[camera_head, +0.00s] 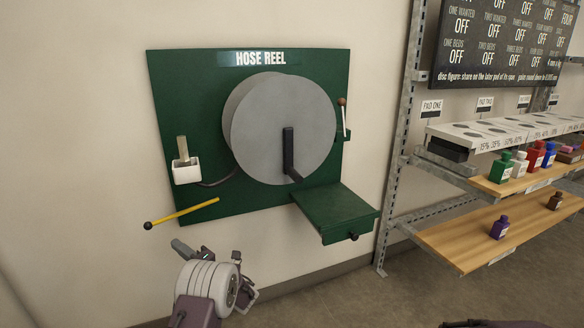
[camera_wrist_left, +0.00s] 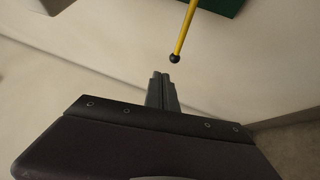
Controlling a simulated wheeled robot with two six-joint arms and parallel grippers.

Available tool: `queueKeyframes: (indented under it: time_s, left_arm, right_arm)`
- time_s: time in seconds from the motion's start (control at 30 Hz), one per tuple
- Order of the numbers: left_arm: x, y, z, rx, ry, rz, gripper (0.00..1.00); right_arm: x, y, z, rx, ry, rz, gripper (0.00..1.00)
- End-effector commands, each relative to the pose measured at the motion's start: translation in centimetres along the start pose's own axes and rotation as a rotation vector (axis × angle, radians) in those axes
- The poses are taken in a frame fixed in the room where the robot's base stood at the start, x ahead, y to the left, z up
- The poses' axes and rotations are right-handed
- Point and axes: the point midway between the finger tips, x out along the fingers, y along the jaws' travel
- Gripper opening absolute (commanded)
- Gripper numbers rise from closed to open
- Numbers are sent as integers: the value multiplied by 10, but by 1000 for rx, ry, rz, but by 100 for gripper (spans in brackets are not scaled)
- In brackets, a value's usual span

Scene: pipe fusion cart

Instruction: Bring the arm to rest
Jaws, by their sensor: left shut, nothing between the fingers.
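My left gripper (camera_head: 183,247) is at the lower left of the head view, below the hose reel board. Its fingers are together with nothing between them; they also show in the left wrist view (camera_wrist_left: 162,88). The fingertips are below the black knob of a yellow lever (camera_head: 182,213) and apart from it. The lever also shows in the left wrist view (camera_wrist_left: 186,30). My right gripper does not show; a dark shape at the bottom right edge of the head view is too cut off to tell.
A green hose reel board (camera_head: 200,110) on the wall carries a grey reel (camera_head: 270,120) with a black crank (camera_head: 289,155), a white holder (camera_head: 186,172) and a projecting green drawer box (camera_head: 335,210). A shelf rack (camera_head: 455,240) with bottles stands at right. Floor in front is clear.

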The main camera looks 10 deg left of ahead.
Motion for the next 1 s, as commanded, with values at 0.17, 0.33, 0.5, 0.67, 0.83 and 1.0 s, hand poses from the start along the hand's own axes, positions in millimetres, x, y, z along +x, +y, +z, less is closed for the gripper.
queueKeyframes:
  time_s: [0.17,0.33,0.5,0.67,0.83,1.0]
  left_arm:
    - [4,87,-63,-196,214,-93,0]
    - [-80,46,-174,-740,703,-444,0]
    - [-213,0,-216,-1367,1379,-535,0]
    - [-308,-20,-208,-1808,2054,-238,0]
    - [-344,-30,-179,1867,-2298,-317,0]
    - [-330,17,-164,1749,-2147,-482,0]
  right_arm:
    - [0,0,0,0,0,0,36]
    - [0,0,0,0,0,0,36]
    - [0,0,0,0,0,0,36]
    - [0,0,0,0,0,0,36]
    - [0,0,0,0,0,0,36]
    - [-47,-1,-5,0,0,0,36]
